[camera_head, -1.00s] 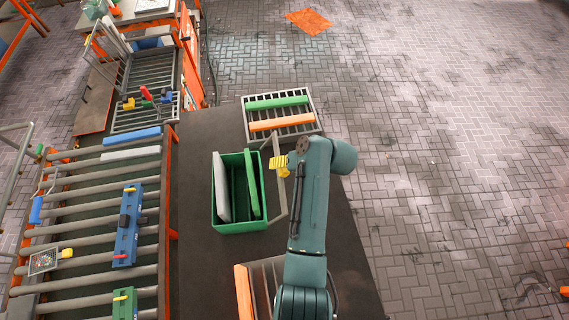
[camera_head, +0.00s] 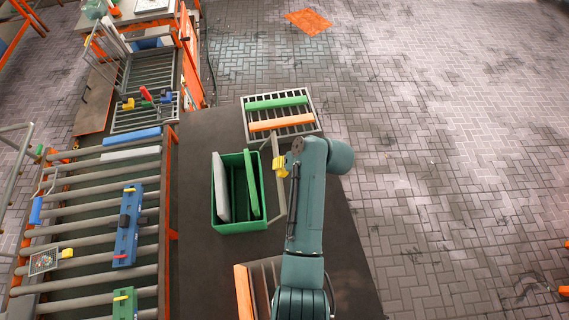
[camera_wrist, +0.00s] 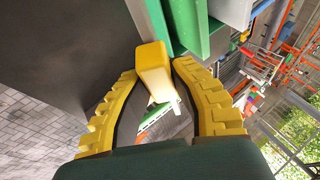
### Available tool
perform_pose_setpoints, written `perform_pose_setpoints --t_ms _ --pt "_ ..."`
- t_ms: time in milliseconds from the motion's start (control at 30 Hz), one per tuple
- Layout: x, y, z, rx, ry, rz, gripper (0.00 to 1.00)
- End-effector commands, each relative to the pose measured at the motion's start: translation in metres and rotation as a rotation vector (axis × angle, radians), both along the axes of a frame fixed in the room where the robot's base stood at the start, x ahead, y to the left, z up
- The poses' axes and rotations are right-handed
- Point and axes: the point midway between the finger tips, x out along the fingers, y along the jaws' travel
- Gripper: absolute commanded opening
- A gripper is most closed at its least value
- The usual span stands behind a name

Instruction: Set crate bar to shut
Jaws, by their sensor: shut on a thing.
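The green crate (camera_head: 240,227) stands on the dark table, holding a light grey board (camera_head: 221,187) and a green board (camera_head: 252,184). The crate bar (camera_head: 281,200) is a thin grey frame at the crate's right side, standing out from it with a narrow gap. My gripper (camera_head: 280,166), with yellow fingers, is at the bar, right of the crate's far end. In the wrist view my gripper (camera_wrist: 162,66) is shut on the bar's yellow grip (camera_wrist: 153,68). The green crate's edge (camera_wrist: 188,25) shows just beyond the fingertips. The bar's hinge is not clear.
A grey rack (camera_head: 312,107) with a green and an orange board lies behind. Another rack with an orange board (camera_head: 243,290) lies at the front. A roller conveyor (camera_head: 95,220) runs along the left. My arm covers the table's right part.

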Motion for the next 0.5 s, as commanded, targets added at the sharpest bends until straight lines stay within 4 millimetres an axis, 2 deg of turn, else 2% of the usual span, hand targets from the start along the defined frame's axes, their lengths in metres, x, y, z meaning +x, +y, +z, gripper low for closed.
perform_pose_setpoints --t_ms 267,500 --pt "-0.004 0.022 0.011 -0.138 -0.015 0.008 0.00" --pt "-0.008 0.051 0.016 -0.349 -0.041 0.011 0.00"
